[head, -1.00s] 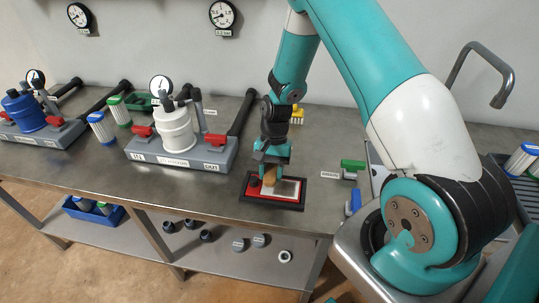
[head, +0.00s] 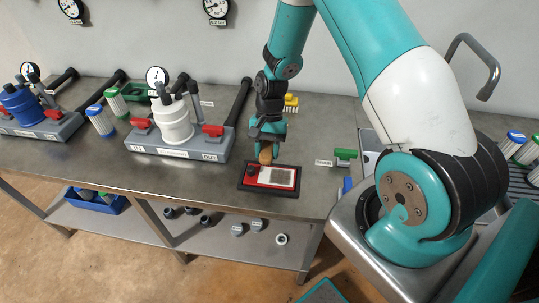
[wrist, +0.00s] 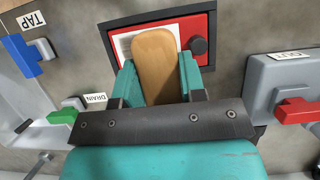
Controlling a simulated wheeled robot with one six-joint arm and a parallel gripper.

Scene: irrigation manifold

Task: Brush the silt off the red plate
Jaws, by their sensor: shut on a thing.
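The red plate (head: 262,180) lies on the bench in a black frame, with a pale greyish panel on its right part and a black knob at its left. It also shows at the top of the wrist view (wrist: 205,28). My gripper (head: 267,142) is shut on a wooden-handled brush (head: 266,155), whose tan handle fills the space between the fingers in the wrist view (wrist: 157,65). The brush is at the plate's far edge; its bristles are hidden, so I cannot tell whether it touches. I cannot clearly make out silt on the pale panel.
A white filter housing (head: 174,120) on a grey base with red valves stands left of the plate. A blue one (head: 22,108) is farther left. A green valve (head: 345,154) is right of the plate, and a yellow object (head: 291,103) lies behind. Bench in front is clear.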

